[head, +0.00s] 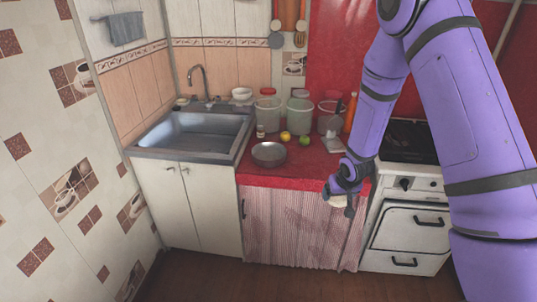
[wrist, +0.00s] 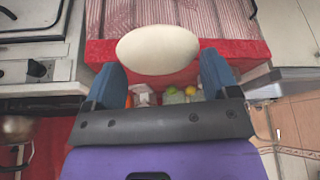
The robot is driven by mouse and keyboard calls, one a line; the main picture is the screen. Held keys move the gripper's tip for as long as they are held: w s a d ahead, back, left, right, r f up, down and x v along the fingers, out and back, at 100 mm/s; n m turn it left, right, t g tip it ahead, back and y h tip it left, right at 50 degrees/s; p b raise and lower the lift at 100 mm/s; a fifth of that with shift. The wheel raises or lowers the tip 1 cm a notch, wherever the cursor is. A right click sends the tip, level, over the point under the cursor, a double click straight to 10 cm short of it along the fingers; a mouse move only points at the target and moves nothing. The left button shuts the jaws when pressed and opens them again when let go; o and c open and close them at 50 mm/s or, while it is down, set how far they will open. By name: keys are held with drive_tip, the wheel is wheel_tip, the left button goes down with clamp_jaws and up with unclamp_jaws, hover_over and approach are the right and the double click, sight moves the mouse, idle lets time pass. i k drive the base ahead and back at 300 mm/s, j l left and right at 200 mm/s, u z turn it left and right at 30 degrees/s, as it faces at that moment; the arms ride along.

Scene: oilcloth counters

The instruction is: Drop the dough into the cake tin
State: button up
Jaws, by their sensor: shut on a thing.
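The dough (wrist: 158,50) is a smooth, pale, rounded lump; it fills the space between the blue fingertips in the wrist view. My gripper (head: 345,190) is shut on it. In the head view the dough (head: 336,201) hangs below my gripper, in front of the red counter's front edge and the striped curtain. The cake tin (head: 269,154) is a round, grey metal tin standing on the red counter, left of and behind my gripper. It looks empty. I cannot make out the tin in the wrist view.
On the red counter (head: 290,177), a yellow fruit (head: 285,136), a green fruit (head: 304,140) and several jars stand behind the tin. A small white object (head: 332,143) lies near my arm. The sink (head: 195,133) is left, the stove (head: 405,185) right.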

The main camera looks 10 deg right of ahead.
sight(273, 157)
drive_tip(key=i+u, duration=0.2)
drive_tip(key=i, duration=1)
drive_tip(key=u, duration=0.95)
drive_tip(key=i, duration=0.1)
